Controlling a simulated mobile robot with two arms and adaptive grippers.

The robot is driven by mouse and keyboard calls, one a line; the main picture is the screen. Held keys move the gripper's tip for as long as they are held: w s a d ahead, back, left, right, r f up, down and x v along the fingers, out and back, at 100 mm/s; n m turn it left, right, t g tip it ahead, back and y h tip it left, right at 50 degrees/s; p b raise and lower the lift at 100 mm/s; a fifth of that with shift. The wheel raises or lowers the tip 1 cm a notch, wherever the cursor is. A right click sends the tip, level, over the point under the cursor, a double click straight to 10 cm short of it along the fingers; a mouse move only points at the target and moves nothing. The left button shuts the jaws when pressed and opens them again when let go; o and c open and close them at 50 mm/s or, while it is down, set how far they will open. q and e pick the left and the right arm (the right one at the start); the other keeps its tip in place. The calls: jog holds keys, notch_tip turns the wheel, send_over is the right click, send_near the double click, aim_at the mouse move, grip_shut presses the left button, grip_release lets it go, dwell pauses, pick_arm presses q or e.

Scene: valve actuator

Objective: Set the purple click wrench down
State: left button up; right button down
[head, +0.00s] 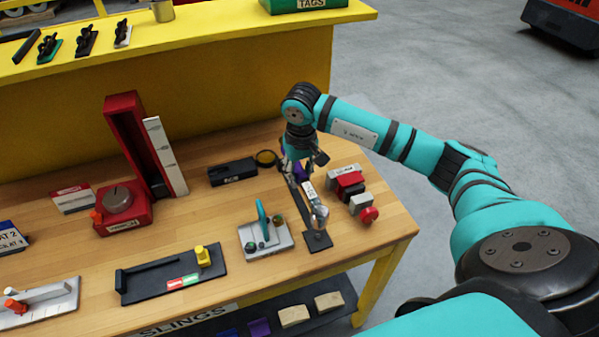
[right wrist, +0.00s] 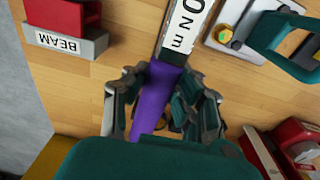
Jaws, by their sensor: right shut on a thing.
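The purple click wrench (right wrist: 158,97) has a purple handle and a white label strip with dark lettering. My right gripper (head: 303,168) is shut around its purple handle, and the fingers show on both sides of the handle in the right wrist view (right wrist: 166,115). In the head view the wrench's labelled shaft (head: 308,189) runs from the gripper toward the front of the wooden table (head: 215,215), toward a small dark plate (head: 318,241). Whether the wrench touches the table or the plate is hard to tell. My left gripper is out of view.
A block marked BEAM (head: 345,174) and a red knob (head: 368,214) stand right of the wrench. A grey plate with a teal lever (head: 264,232) lies left of it. A black box (head: 232,172) and a red stand (head: 128,145) are farther left.

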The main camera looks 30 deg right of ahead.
aim_at(300, 172)
jog(key=shift+f+b, duration=1.55)
jog(key=shift+f, duration=0.45)
jog(key=shift+b, duration=0.75)
jog(key=shift+f+b, duration=1.05)
jog(key=shift+f, duration=0.1)
dwell(0.4)
jog(key=c, duration=1)
grip_release()
jog(key=shift+s, duration=0.1)
jog(key=r, duration=1.2)
jog(key=shift+s+a, duration=0.15)
jog(key=shift+s, duration=0.25)
